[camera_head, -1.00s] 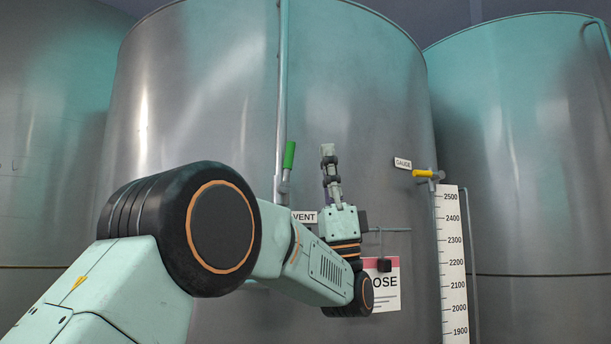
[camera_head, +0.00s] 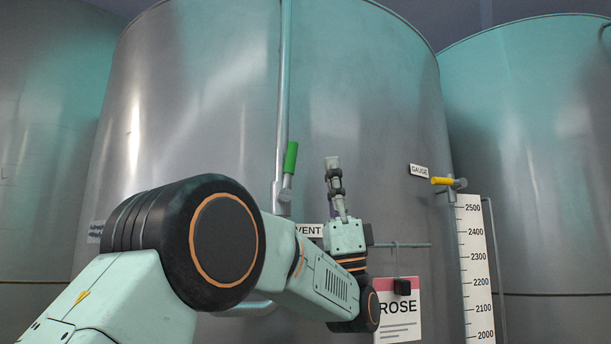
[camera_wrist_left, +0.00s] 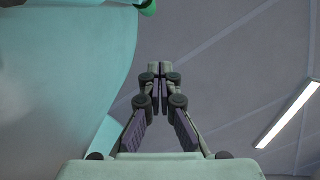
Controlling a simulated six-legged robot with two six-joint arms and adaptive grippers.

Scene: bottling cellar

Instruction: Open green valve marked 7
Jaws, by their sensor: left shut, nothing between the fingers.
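A green valve handle (camera_head: 290,158) stands upright on a vertical pipe at the front of the large steel tank, beside a label reading VENT (camera_head: 309,230). No number 7 is readable on it. My left gripper (camera_head: 332,163) points up, to the right of the green handle and apart from it. It is shut and empty. In the left wrist view its fingertips (camera_wrist_left: 158,68) meet, and a piece of green (camera_wrist_left: 148,7) shows at the top edge, left of the fingers. My right gripper is not in view.
A yellow lever (camera_head: 442,181) by the GAUGE label (camera_head: 419,170) sits at right above a numbered scale (camera_head: 474,270). More tanks (camera_head: 535,140) stand at both sides. A thin rod (camera_head: 410,245) runs behind the wrist.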

